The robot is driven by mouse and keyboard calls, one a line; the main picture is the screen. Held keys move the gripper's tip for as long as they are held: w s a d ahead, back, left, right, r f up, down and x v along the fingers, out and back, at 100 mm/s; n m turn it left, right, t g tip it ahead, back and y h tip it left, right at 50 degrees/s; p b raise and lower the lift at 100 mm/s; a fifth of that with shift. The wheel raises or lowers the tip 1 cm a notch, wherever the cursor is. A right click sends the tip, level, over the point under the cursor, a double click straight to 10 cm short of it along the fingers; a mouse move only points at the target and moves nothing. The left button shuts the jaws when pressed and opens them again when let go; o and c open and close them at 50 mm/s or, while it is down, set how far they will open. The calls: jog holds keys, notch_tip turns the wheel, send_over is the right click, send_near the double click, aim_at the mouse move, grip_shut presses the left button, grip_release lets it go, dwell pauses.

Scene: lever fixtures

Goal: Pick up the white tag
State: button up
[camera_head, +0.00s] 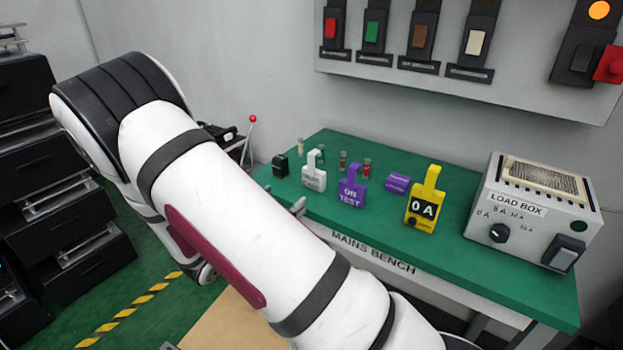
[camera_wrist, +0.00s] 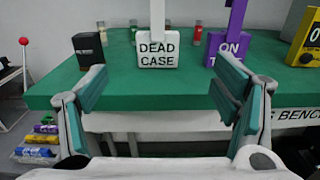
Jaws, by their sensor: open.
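The white tag (camera_head: 314,176) stands on the green bench top, left of the purple tag. In the wrist view the white tag (camera_wrist: 158,49) reads "DEAD CASE" and stands upright near the bench's front edge, its upper part cut off by the frame. My gripper (camera_wrist: 165,92) is open and empty in the wrist view. Its two fingers are spread to the left and right, in front of the bench edge and short of the tag, which shows between them.
The purple "ON TEST" tag (camera_wrist: 226,48) stands close on the right of the white tag. A black box (camera_wrist: 88,49) stands to its left and small fuses (camera_wrist: 197,35) behind. A yellow meter (camera_head: 424,205) and the load box (camera_head: 535,210) are farther right on the green bench (camera_head: 480,250).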

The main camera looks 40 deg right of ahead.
aim_at(310, 176)
jog(key=x, duration=1.3)
jog(key=shift+w+d+f, duration=0.1)
jog(key=shift+w+d, duration=0.1)
jog(key=shift+w, duration=0.15)
jog(key=c, duration=1.2)
